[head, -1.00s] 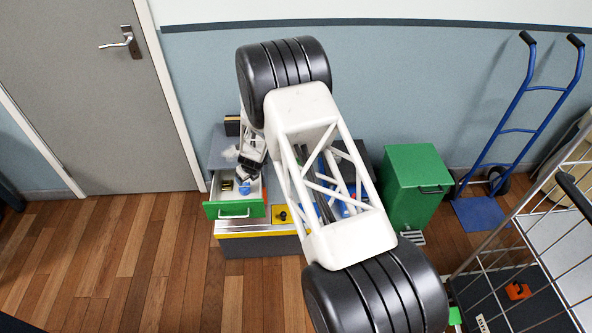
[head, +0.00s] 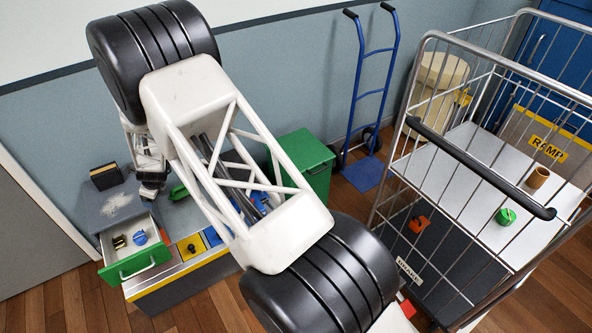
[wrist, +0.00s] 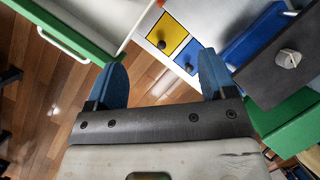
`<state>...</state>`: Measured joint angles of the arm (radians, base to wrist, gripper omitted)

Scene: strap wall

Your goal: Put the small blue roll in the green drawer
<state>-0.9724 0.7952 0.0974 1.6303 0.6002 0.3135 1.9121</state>
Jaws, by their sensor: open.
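The green drawer (head: 137,262) is pulled out from the left of a low cabinet, its white inside open to view. The small blue roll (head: 140,237) lies inside it, beside a small dark and yellow item (head: 119,242). My gripper (head: 150,190) is behind and above the drawer, apart from the roll, and partly hidden by my arm. In the wrist view my gripper (wrist: 158,72) is open with nothing between its blue fingers. The drawer's green front (wrist: 62,32) shows at upper left there; the roll does not show.
A yellow panel with a black knob (head: 190,246) sits on the cabinet right of the drawer. A dark block (head: 105,176) stands on top. A green bin (head: 303,163), blue hand truck (head: 369,95) and wire cage trolley (head: 480,190) stand to the right.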

